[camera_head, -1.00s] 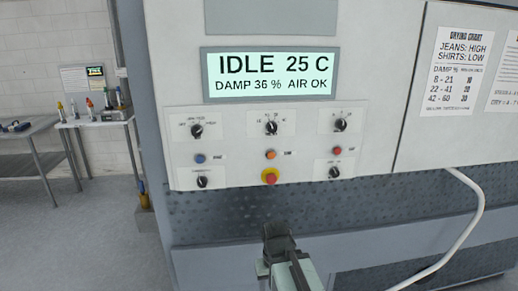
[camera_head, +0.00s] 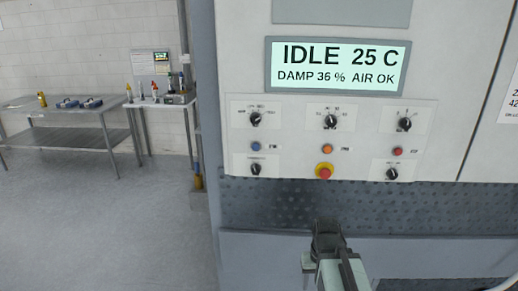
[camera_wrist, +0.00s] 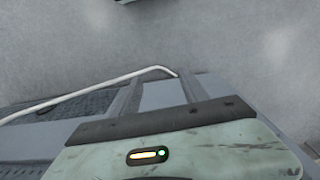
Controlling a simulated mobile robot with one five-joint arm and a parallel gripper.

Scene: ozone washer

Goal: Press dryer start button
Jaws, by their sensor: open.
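The dryer's control panel (camera_head: 290,135) faces me in the head view, under a lit display (camera_head: 338,65) reading IDLE 25 C, DAMP 36 %, AIR OK. My gripper (camera_head: 326,240) is low in the head view, below the panel in the picture, and appears to touch no button. Its fingertips are not clear.
Several black knobs, such as the upper left one (camera_head: 255,119), surround the buttons. A white hose (camera_wrist: 90,94) shows in the wrist view. A metal table (camera_head: 75,140) and a small side table (camera_head: 160,102) stand at left. The floor (camera_head: 100,230) before them is clear.

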